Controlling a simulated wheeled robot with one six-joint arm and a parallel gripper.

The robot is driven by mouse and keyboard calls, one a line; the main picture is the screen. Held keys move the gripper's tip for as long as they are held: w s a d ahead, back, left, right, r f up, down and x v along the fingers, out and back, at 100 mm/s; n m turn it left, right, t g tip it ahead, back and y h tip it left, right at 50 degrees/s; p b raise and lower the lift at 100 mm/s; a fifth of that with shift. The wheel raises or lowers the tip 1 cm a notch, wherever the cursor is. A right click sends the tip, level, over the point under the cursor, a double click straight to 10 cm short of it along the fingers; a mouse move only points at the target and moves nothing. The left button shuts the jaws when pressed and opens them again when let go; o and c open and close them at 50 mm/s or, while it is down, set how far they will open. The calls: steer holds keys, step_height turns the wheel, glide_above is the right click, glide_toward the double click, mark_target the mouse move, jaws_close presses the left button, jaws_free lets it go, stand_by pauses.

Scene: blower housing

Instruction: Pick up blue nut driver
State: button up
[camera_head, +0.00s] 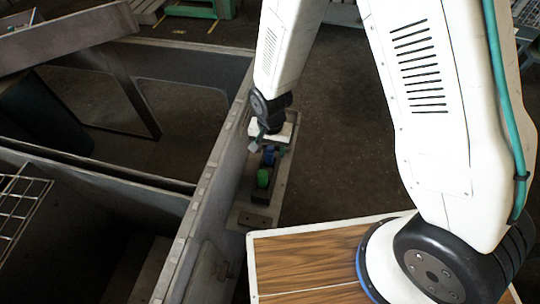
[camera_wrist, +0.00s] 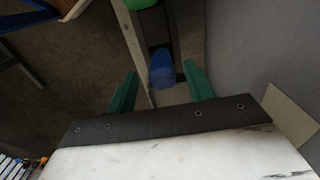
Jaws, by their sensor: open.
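The blue nut driver (camera_head: 269,154) stands in a narrow holder (camera_head: 247,215) fixed along the outside of the grey housing wall; only its blue upper part shows. In the wrist view the blue nut driver (camera_wrist: 162,68) lies between and just beyond my gripper's two green fingers. My gripper (camera_wrist: 160,90) is open and empty, with a finger to each side of the blue driver. In the head view my gripper (camera_head: 268,145) is small and partly hidden by my wrist, close above the blue driver. I cannot tell whether the fingers touch it.
A green driver (camera_head: 263,178) stands in the same holder beside the blue one, also at the top of the wrist view (camera_wrist: 140,4). The grey housing wall (camera_head: 205,205) runs close along the left side. A wood-patterned top (camera_head: 310,262) is in front. Dark floor lies right of the holder.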

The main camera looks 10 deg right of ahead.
step_height(320, 180, down, 5)
steer(key=shift+w+a+r, duration=0.1)
steer(key=shift+r, duration=0.1)
jaws_close()
steer(key=shift+r, duration=5.05)
